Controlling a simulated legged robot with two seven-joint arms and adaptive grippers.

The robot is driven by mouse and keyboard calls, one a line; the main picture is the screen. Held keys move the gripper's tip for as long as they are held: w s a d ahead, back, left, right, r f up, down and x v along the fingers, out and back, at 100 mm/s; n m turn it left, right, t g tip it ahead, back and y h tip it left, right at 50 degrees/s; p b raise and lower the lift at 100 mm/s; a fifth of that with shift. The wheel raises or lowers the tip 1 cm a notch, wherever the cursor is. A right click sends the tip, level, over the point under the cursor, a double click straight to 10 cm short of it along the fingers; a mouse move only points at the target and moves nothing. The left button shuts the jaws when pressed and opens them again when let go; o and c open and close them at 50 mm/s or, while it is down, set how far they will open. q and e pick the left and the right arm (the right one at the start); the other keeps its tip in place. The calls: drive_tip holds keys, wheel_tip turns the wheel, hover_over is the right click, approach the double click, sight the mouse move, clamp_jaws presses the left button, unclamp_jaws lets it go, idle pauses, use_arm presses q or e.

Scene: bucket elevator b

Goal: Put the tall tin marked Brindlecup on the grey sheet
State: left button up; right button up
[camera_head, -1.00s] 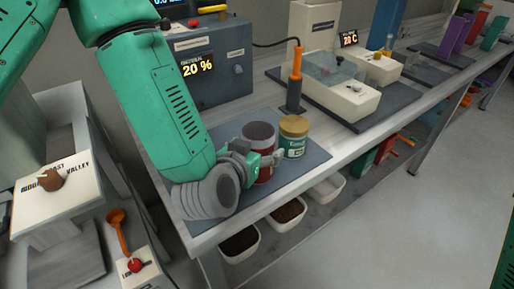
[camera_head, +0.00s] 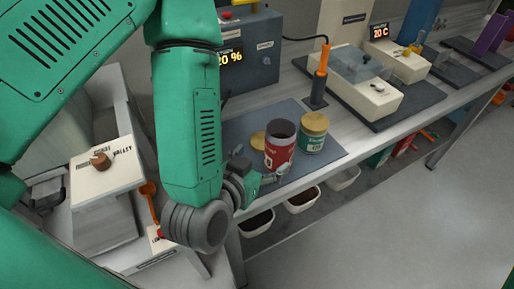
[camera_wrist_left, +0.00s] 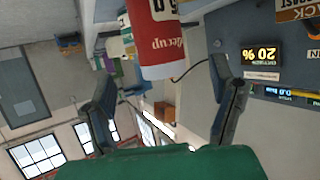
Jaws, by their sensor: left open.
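The tall red tin (camera_head: 279,148) stands upright on the grey sheet (camera_head: 238,127), with its open top dark inside. My left gripper (camera_head: 264,181) is at the near side of the tin, low by the sheet's front edge. In the left wrist view, the left gripper (camera_wrist_left: 163,75) has its fingers spread wide with nothing held, and the tin lies beyond the fingertips. My right gripper is not in view.
A green jar with a gold lid (camera_head: 314,133) stands close right of the tin. A loose gold lid (camera_head: 258,141) lies to its left. An orange-handled tool (camera_head: 320,75) stands behind. White bins (camera_head: 303,201) sit below the bench's front edge.

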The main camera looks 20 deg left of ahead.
use_arm(q)
drive_tip(key=shift+p+v, duration=0.75)
drive_tip(key=shift+v, duration=0.2)
